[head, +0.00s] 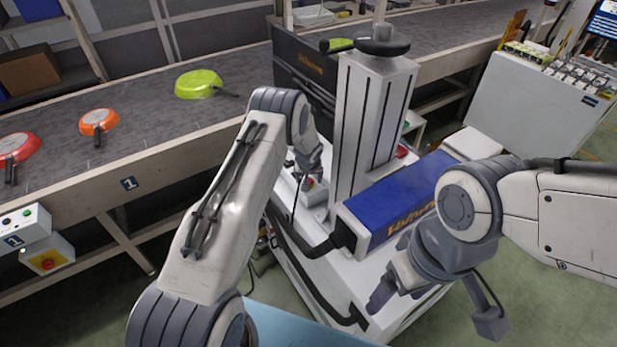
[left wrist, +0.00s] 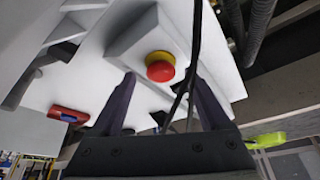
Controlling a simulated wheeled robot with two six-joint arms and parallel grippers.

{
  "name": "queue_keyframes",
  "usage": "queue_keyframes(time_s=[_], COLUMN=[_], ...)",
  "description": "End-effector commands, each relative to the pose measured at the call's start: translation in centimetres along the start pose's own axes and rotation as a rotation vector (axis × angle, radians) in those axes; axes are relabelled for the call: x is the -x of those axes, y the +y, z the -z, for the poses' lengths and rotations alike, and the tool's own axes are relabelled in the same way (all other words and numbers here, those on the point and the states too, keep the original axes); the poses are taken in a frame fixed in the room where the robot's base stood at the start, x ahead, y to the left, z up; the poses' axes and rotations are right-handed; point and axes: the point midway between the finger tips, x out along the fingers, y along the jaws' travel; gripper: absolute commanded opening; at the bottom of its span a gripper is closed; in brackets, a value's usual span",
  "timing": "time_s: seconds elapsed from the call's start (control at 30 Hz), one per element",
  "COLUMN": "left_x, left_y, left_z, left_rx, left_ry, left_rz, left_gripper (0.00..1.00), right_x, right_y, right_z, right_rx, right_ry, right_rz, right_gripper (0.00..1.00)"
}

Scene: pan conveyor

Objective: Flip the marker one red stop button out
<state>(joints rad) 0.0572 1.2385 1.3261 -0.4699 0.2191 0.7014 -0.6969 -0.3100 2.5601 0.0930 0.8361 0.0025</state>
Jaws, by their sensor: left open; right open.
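A red stop button (left wrist: 160,71) with a yellow collar sits on a pale box on the white machine base. In the left wrist view it shows between the tips of my open left gripper (left wrist: 161,80); whether they touch it is unclear. In the head view my left gripper (head: 309,176) is over the base of the marking machine (head: 365,120), beside its column, and the button (head: 308,183) is mostly hidden. My right gripper (head: 432,306) is open and empty at the front right of the machine.
Another red button on a yellow plate (head: 47,264) is on a control box at far left. Red, orange and green pans (head: 199,83) lie upside down on the conveyor (head: 150,125). A blue marking head (head: 395,200) stands between my arms. A dark cable crosses near the left gripper.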

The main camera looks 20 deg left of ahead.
Motion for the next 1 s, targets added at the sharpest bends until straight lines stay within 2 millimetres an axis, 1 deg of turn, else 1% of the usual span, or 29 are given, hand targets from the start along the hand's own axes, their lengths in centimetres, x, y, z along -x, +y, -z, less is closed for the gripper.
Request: queue_keyframes(time_s=[0.27,0.37,0.4,0.47,0.5,1.0], left_x=[-0.13,-0.12,-0.12,-0.12,-0.11,-0.10], left_y=[-0.14,-0.16,-0.16,-0.16,-0.16,-0.16], left_z=[0.02,0.02,0.02,0.01,0.01,0.00], left_rx=[0.001,0.002,0.002,0.002,0.002,0.002], left_ry=[0.000,0.000,0.000,0.000,0.000,0.000], left_rz=[0.000,0.001,0.001,0.001,0.001,0.001], left_gripper=[0.79,0.45,0.29,0.06,0.00,0.00], right_x=[0.02,0.02,0.02,0.02,0.02,0.02], right_y=[0.00,0.00,0.00,0.00,0.00,0.00], right_z=[0.00,0.00,0.00,0.00,0.00,0.00], right_rx=[0.000,0.000,0.000,0.000,0.000,0.000], right_ry=[0.000,0.000,0.000,0.000,0.000,0.000], right_rz=[0.000,0.000,0.000,0.000,0.000,0.000], right_gripper=[0.80,0.80,0.80,0.80,0.80,0.80])
